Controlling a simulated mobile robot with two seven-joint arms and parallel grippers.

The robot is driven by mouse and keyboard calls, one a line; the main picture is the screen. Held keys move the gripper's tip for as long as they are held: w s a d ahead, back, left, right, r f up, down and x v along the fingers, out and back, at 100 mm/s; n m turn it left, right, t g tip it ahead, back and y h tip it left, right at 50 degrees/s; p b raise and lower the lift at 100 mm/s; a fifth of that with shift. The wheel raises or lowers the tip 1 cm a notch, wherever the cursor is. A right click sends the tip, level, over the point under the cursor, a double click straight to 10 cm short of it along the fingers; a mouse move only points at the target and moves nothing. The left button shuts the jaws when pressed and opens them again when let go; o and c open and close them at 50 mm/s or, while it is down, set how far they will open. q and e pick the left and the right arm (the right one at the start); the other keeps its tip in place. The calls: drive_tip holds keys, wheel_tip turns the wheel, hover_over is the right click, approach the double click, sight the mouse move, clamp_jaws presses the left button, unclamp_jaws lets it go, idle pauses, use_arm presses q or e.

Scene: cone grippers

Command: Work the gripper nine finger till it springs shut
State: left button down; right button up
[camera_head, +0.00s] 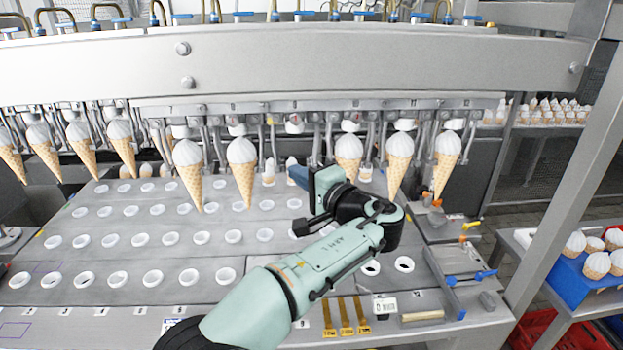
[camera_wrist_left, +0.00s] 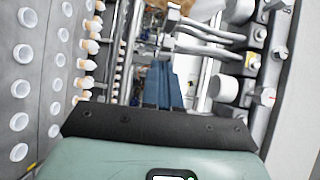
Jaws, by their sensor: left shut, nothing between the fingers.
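A row of cone grippers (camera_head: 296,120) hangs under the machine's long grey beam. Several grippers hold ice cream cones (camera_head: 241,160). One place in the row, between two hanging cones, has no cone in it. My left gripper (camera_head: 299,174) is just below and in front of that place, with its blue fingers together and empty. In the left wrist view the blue fingers (camera_wrist_left: 163,82) point up at metal rods and clamp parts (camera_wrist_left: 205,38). I cannot tell whether they touch a finger there. The gripper numbers are too small to read.
A grey plate (camera_head: 60,258) with rows of white-rimmed holes lies below the cones. Yellow-brown strips (camera_head: 345,318) lie at its front edge. A blue crate of cones (camera_head: 577,272) stands at the right. The hanging cones leave narrow room on both sides of my gripper.

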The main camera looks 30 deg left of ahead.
use_arm(q)
drive_tip(key=shift+w+a, duration=0.1)
drive_tip(key=shift+a, duration=0.1)
use_arm(e)
drive_tip(key=shift+s, duration=0.1)
